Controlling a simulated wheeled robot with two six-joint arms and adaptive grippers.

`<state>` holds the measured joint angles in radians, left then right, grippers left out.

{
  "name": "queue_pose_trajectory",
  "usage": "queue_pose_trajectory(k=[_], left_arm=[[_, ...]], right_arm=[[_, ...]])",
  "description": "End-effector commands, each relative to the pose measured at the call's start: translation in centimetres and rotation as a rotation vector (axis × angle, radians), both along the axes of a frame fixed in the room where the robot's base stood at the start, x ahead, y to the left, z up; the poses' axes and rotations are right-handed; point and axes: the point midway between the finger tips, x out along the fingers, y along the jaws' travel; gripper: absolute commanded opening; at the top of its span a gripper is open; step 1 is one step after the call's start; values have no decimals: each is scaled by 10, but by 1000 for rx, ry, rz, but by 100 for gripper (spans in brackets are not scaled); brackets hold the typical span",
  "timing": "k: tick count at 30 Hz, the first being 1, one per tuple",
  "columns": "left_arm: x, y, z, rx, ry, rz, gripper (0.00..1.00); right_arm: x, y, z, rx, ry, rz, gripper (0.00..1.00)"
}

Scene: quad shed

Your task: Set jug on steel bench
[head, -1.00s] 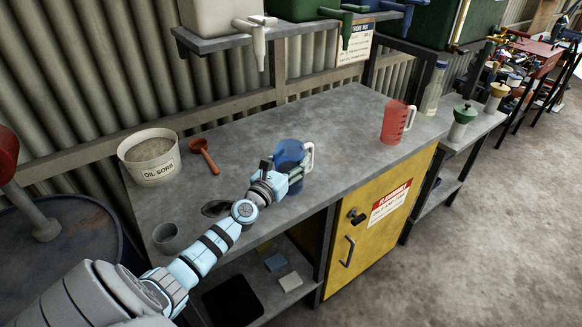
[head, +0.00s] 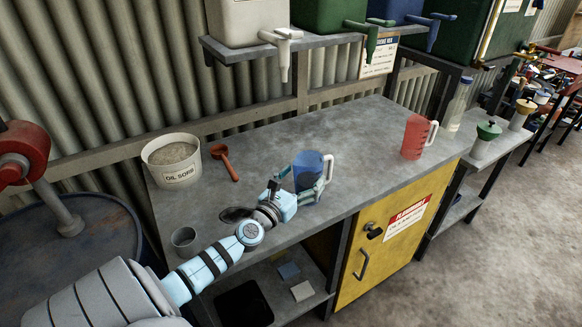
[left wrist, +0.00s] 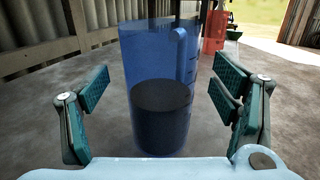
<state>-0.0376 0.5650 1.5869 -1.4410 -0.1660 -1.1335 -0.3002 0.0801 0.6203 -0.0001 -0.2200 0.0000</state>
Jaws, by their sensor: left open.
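A blue see-through jug (head: 309,172) with a pale handle stands upright on the grey steel bench (head: 262,150). In the left wrist view the jug (left wrist: 160,75) holds dark liquid in its lower part. My left gripper (head: 300,188) is open at the jug's near side. In the left wrist view its fingers (left wrist: 160,105) are spread to either side of the jug, with gaps showing between pads and jug. A red jug (head: 415,138) stands near the bench's right end. My right gripper is not in view.
A shelf with taps (head: 283,42) hangs above the back. Bench between the two jugs is clear.

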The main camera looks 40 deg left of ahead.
Motion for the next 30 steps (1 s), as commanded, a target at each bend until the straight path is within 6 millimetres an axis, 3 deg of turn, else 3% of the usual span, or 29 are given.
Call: queue_pose_trajectory(k=[6,9,27,30], left_arm=[[-57,-9,-5,1,4,-4,80],[-71,-10,-5,1,2,-2,80],[-77,-11,-3,-1,0,-1,80],[-77,-11,6,-1,0,-1,80]], right_arm=[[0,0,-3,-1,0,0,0],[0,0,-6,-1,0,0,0],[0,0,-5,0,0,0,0],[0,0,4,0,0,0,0]])
